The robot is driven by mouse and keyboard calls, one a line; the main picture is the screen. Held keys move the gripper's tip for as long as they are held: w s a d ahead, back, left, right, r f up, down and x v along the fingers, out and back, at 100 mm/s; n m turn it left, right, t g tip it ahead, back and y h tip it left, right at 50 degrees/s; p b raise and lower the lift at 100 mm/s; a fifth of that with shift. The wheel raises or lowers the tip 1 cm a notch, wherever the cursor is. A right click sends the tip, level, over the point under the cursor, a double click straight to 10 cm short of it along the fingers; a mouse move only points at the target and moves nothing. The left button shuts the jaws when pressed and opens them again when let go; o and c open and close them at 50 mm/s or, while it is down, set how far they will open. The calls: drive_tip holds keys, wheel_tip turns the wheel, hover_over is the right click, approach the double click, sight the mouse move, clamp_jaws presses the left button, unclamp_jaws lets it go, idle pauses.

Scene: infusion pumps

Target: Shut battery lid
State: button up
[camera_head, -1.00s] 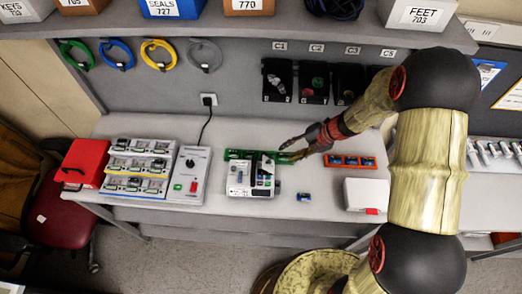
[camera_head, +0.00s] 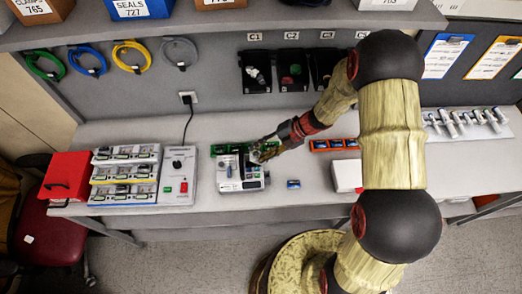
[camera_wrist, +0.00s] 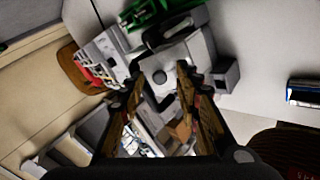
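The infusion pump (camera_head: 238,184), a pale grey box with dark parts on top, sits on the bench in the middle of the head view. Its pale body (camera_wrist: 190,55) also shows beyond my fingers in the wrist view. I cannot clearly pick out the battery lid or tell its angle. My gripper (camera_head: 262,156) is at the pump's upper right side, and its fingers hide part of the pump. In the wrist view my gripper (camera_wrist: 162,80) has its two fingers apart, with no object clearly held between them. Contact with the pump cannot be told.
A blue battery (camera_head: 293,184) lies right of the pump. An orange battery strip (camera_head: 335,145) and a white box (camera_head: 346,176) are farther right. A green tray (camera_head: 222,149) lies behind the pump. A control box (camera_head: 179,178) and a battery rack (camera_head: 125,174) stand left.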

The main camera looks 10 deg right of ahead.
drive_tip(key=c, duration=0.3)
clamp_jaws()
idle(0.4)
